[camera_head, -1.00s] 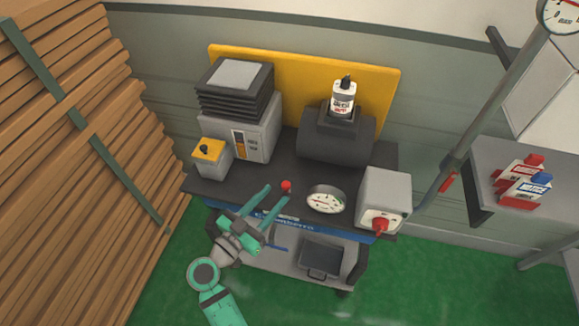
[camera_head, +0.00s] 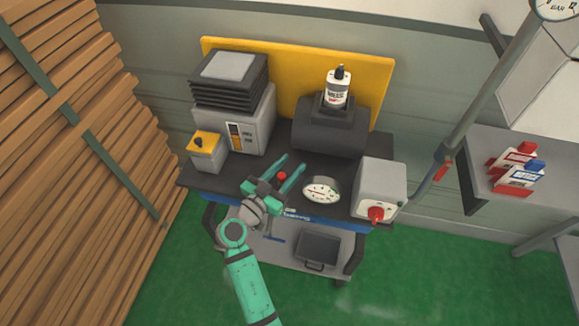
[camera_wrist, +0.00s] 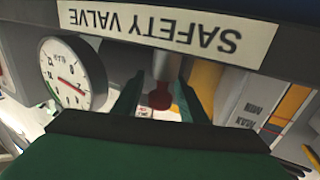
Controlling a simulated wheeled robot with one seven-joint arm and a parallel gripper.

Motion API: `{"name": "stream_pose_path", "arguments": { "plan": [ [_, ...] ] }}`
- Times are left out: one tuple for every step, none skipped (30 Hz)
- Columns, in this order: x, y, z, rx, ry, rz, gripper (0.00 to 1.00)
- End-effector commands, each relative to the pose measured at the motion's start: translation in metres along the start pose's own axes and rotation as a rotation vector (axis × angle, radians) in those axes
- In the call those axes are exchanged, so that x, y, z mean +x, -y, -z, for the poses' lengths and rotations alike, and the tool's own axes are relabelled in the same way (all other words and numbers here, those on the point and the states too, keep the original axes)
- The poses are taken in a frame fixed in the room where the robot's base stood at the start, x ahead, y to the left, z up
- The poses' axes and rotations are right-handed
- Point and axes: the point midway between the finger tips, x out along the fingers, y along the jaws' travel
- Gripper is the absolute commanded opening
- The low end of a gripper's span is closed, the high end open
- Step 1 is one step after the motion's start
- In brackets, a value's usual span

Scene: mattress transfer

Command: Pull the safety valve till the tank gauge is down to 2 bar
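The safety valve shows as a small red knob (camera_head: 282,176) at the front of the dark bench top. In the wrist view the red knob (camera_wrist: 159,99) hangs on a light stem, behind an upside-down "SAFETY VALVE" label (camera_wrist: 165,27). My gripper (camera_head: 293,162) is open, with one green finger on each side of the knob; contact is not visible. Its fingertips also show in the wrist view (camera_wrist: 159,82). A round white gauge (camera_head: 321,190) stands right of the knob and also shows in the wrist view (camera_wrist: 72,75); I cannot read its value surely.
A grey box with a red knob (camera_head: 376,215) stands right of the gauge. A dark tank (camera_head: 330,133) carries a white bottle (camera_head: 338,88) behind. A small yellow-topped box (camera_head: 205,150) is at left. Another dial (camera_head: 556,8) is partly cut off at top right.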

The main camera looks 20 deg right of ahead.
Motion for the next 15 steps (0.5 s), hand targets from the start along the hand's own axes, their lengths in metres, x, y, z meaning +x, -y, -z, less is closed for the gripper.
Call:
{"name": "stream_pose_path", "arguments": {
  "plan": [
    [0.0000,0.0000,0.0000,0.000,0.000,0.000,0.39],
    [-0.0001,0.0000,0.0000,0.000,0.000,0.000,0.39],
    [-0.0001,0.0000,0.0000,0.000,0.000,0.000,0.36],
    [-0.0001,0.0000,0.0001,0.000,0.000,0.000,0.29],
    [-0.0001,0.0000,0.0001,0.000,0.000,0.000,0.22],
    [-0.0001,0.0000,0.0001,0.000,0.000,0.000,0.12],
    [-0.0001,0.0000,0.0001,0.000,0.000,0.000,0.05],
    [-0.0002,0.0000,0.0001,0.000,0.000,0.000,0.00],
    [-0.0002,0.0000,0.0001,0.000,0.000,0.000,0.00],
    [-0.0002,0.0000,0.0001,0.000,0.000,0.000,0.00],
    [-0.0002,0.0001,0.0002,0.000,0.000,0.000,0.00],
    [-0.0003,0.0001,0.0006,0.000,0.000,0.000,0.00],
    [-0.0003,0.0002,0.0016,0.001,-0.001,0.000,0.00],
    [-0.0003,0.0003,0.0031,0.002,-0.001,0.001,0.00],
    [-0.0003,0.0004,0.0059,0.003,-0.001,0.001,0.00]
  ]
}}
